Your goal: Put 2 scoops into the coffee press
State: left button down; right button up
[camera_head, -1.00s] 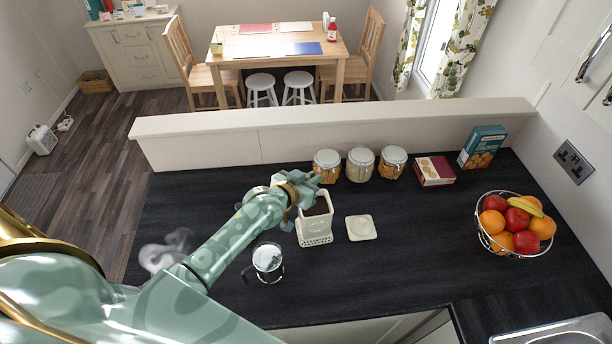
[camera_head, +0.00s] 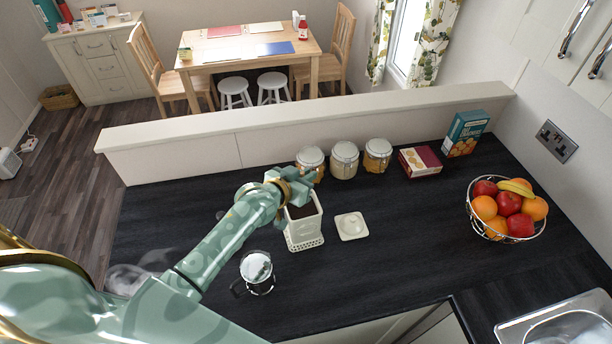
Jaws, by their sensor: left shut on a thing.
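The coffee press (camera_head: 257,272), a glass with dark lower part and handle, stands on the dark counter near its front. A white square canister (camera_head: 304,233) stands behind and right of it, open, with dark brown coffee grounds (camera_head: 301,210) inside. Its pale square lid (camera_head: 351,226) lies to its right. My left gripper (camera_head: 302,186) is over the canister's back left rim, pointing right. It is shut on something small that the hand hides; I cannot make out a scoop. My right gripper is not in view.
Several lidded jars (camera_head: 344,160), a red box (camera_head: 419,161) and a teal box (camera_head: 465,133) line the low back wall (camera_head: 300,127). A wire fruit bowl (camera_head: 507,208) stands right. A sink (camera_head: 560,325) is at front right. The counter's middle right is clear.

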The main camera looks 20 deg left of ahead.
pick_arm(q)
notch_tip(320, 180, down, 4)
jog(key=shift+r+b, duration=0.15)
jog(key=shift+b, duration=0.8)
jog(key=shift+f+b, duration=0.95)
jog(key=shift+f, duration=0.55)
jog(key=shift+r, duration=0.15)
notch_tip(320, 180, up, 9)
jog(key=p, duration=0.9)
jog(key=shift+r+p, duration=0.15)
jog(key=shift+p, duration=0.25)
